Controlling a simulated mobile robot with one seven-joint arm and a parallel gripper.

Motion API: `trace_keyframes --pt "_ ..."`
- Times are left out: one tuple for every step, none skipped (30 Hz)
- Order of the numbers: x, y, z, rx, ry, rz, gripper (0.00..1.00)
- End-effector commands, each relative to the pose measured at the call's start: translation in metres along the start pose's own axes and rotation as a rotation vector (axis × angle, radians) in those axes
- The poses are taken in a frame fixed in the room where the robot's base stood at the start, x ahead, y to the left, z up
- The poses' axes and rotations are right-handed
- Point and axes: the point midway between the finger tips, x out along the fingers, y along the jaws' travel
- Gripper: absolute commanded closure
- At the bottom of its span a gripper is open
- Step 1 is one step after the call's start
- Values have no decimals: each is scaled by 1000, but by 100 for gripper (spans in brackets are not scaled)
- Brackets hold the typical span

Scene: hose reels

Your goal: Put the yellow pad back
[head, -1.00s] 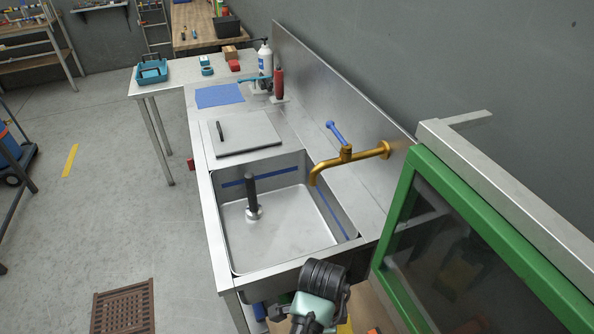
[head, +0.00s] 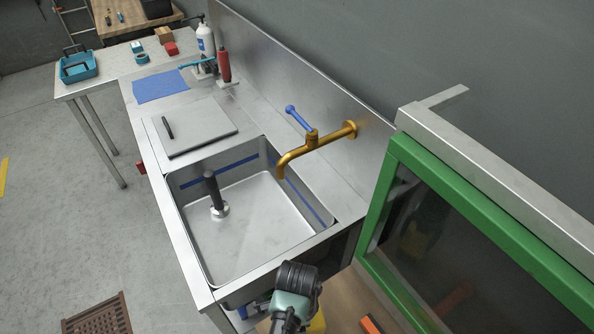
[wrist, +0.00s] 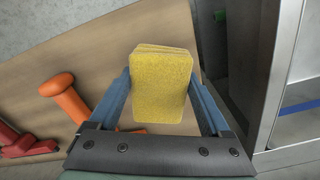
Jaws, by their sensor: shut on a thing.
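The yellow pad (wrist: 162,85) is between the two blue fingers of my gripper (wrist: 163,98) in the wrist view. My gripper is shut on it, with the pad's far end standing out past the fingertips. In the head view my wrist (head: 293,290) is low in front of the sink cabinet, and a bit of yellow (head: 317,320) shows beside it. The fingers themselves are hidden there.
Below the pad is a wooden board (wrist: 55,85) with an orange handled object (wrist: 66,98) and a red object (wrist: 22,143). A steel sink (head: 250,225) stands ahead, with a brass tap (head: 315,142). A green-framed glass door (head: 470,235) is at right.

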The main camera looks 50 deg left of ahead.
Motion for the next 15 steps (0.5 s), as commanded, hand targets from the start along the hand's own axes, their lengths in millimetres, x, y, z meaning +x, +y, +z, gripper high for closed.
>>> trace_keyframes --pt "9 1 1 -1 -1 3 72" --pt "13 0 0 -1 -1 3 72" --pt "19 0 0 -1 -1 2 72" --pt "22 0 0 -1 -1 2 72" --pt "25 0 0 -1 0 1 72" --pt "27 0 0 -1 0 1 72" --pt "29 0 0 0 0 1 72" --pt "29 0 0 0 0 0 72" --pt "30 0 0 0 0 0 72" --pt "30 0 0 0 1 -1 72" --pt "30 0 0 0 1 -1 72" --pt "29 0 0 0 1 -1 72" --pt "29 0 0 0 1 -1 72" --pt "29 0 0 0 1 0 72" --pt "30 0 0 0 0 0 72"
